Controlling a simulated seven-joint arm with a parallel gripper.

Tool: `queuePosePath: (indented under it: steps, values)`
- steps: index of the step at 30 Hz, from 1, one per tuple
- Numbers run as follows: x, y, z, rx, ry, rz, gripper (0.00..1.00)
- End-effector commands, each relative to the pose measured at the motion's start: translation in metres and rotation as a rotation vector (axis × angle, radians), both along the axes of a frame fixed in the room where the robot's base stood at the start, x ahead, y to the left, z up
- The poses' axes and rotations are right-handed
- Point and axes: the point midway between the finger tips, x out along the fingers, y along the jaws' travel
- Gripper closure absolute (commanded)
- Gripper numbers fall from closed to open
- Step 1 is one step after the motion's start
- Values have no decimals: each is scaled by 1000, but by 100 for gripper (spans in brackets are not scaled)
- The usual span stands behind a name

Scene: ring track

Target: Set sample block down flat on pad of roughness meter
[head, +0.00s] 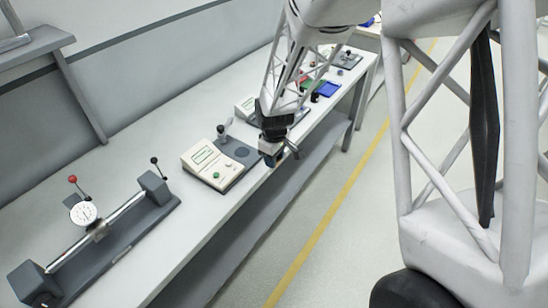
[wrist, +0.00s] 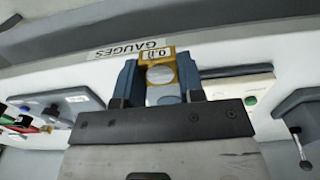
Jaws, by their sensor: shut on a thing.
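My gripper (head: 276,152) hangs over the front edge of the bench in the head view. In the wrist view, my gripper (wrist: 160,82) is shut on the sample block (wrist: 163,74), which has a brass-coloured edge with a number label and a round pale face. The roughness meter (head: 212,165) is a cream box with a display and a green button, left of my gripper. A dark grey pad (head: 240,153) with a small upright post lies between the meter and my gripper. In the wrist view the meter (wrist: 262,90) is partly hidden by the block and jaws.
A dial gauge stand (head: 98,228) with a red-knobbed lever sits on the left of the bench (head: 150,205). A GAUGES label (wrist: 128,49) is on the bench.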

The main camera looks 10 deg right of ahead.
Motion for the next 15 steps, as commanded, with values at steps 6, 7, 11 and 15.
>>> queuePosePath:
  steps: [6, 7, 11, 15]
  values:
    - [-3, 5, 2, 0, 0, 2, 93]
    - [-4, 7, 2, 1, -1, 2, 93]
    - [-12, 19, 6, 1, -2, 2, 93]
    - [-25, 35, 10, 1, -2, 3, 93]
